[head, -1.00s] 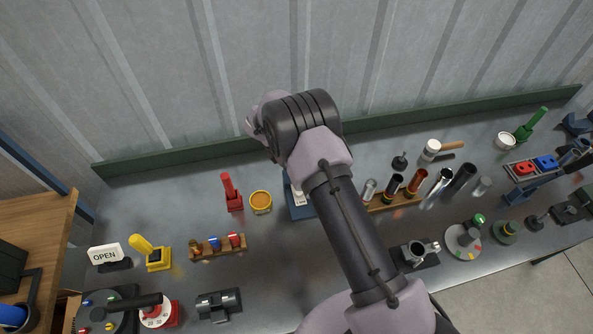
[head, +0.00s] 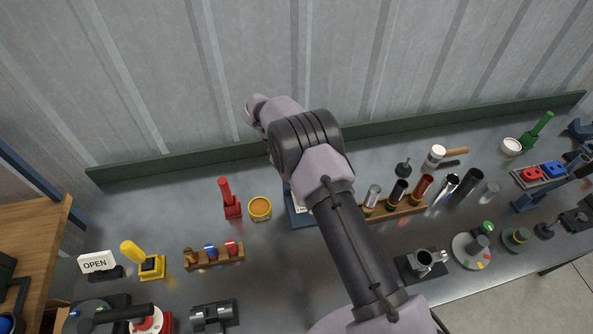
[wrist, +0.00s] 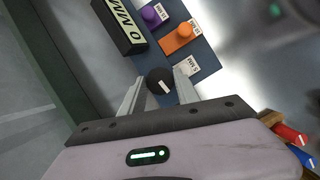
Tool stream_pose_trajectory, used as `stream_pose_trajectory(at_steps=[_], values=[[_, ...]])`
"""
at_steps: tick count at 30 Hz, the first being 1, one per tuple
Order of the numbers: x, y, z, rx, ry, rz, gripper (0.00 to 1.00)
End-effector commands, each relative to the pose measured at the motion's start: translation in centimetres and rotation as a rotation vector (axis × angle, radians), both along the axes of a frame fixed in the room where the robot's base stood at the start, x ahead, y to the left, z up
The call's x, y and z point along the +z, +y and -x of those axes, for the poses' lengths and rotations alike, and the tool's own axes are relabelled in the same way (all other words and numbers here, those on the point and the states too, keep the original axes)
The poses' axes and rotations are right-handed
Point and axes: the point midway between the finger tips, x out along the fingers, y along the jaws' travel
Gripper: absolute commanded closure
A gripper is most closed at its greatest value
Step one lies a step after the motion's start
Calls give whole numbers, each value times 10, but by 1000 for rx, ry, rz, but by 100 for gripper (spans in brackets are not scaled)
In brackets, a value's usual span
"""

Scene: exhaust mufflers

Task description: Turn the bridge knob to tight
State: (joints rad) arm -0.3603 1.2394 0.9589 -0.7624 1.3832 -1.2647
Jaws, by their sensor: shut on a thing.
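A round black knob (wrist: 159,80) with a small white mark shows between my fingers in the wrist view, at the edge of a blue board (wrist: 205,63). My gripper (wrist: 158,90) is shut on it, one finger on each side. I read no "tight" mark, and I cannot tell for certain that this is the bridge knob. In the head view my own arm hides the gripper and the knob; only part of the blue board (head: 299,217) shows beside it.
Near the knob are a purple knob (wrist: 151,15), an orange block (wrist: 178,38) and a black "0 MM" block (wrist: 119,27). A red clamp (head: 231,203) and an orange-filled tin (head: 260,208) stand left of my arm. A tube rack (head: 394,211) stands right.

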Motion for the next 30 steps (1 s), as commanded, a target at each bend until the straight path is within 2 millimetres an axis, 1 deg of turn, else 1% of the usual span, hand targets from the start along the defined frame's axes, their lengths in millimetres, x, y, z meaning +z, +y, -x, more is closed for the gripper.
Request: stream_pose_trajectory(at_steps=[9, 10, 12, 13, 23, 26, 29, 30], values=[[1, 0, -1, -1, -1, 1, 100], [1, 0, -1, -1, -1, 1, 58], [1, 0, 0, -1, -1, 1, 45], [0, 0, 0, -1, -1, 0, 41], [3, 1, -1, -1, -1, 0, 41], [15, 6, -2, 0, -3, -1, 41], [40, 16, -4, 1, -5, 0, 41], [52, 21, -5, 1, -5, 0, 41]])
